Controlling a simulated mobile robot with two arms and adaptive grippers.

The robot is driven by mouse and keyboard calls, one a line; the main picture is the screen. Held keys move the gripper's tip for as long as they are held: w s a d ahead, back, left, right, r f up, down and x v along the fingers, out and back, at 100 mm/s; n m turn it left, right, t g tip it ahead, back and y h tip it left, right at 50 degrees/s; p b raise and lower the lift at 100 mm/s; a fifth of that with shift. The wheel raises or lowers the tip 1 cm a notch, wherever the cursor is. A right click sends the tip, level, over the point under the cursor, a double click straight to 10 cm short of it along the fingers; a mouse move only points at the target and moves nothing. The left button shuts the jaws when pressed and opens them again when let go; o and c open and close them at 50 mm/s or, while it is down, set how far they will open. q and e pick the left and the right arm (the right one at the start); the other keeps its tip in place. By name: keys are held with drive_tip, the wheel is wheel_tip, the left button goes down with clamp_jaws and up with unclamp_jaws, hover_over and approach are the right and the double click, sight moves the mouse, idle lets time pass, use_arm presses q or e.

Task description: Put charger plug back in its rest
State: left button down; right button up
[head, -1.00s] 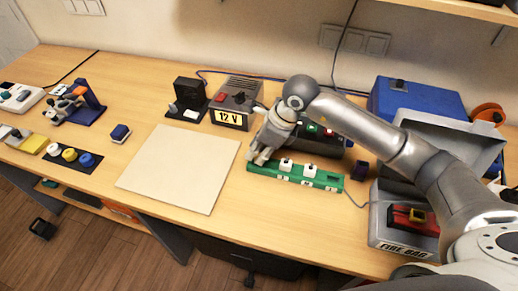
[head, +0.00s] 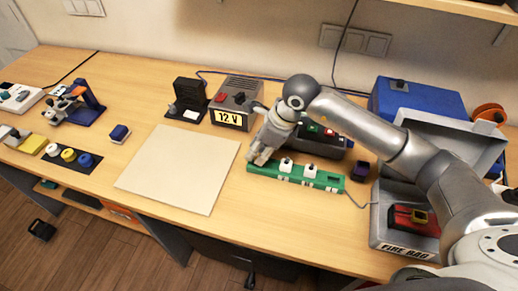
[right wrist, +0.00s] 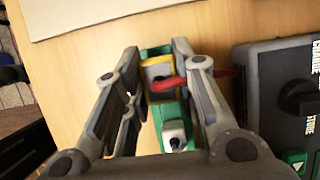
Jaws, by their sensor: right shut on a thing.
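My right gripper (head: 259,155) is at the left end of the green strip (head: 297,176), low over the table. In the right wrist view the gripper (right wrist: 160,72) is shut on a small plug (right wrist: 158,72) with a yellow rim, which I take to be the charger plug. A red piece (right wrist: 172,84) crosses it and sticks out to the right. The plug is at the end of the green strip, but the fingers hide whether it is seated. My left gripper is not in view.
White plugs (head: 286,165) stand on the strip. The dark charger (right wrist: 290,95) is close to the right. A 12 V supply (head: 232,104) stands behind; a pale mat (head: 178,168) lies clear at left.

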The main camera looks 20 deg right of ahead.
drive_tip(key=shift+f+b, duration=0.9)
drive_tip(key=shift+f, duration=0.15)
drive_tip(key=o, duration=1.1)
drive_tip(key=v, duration=1.2)
drive_tip(key=shift+r, duration=0.1)
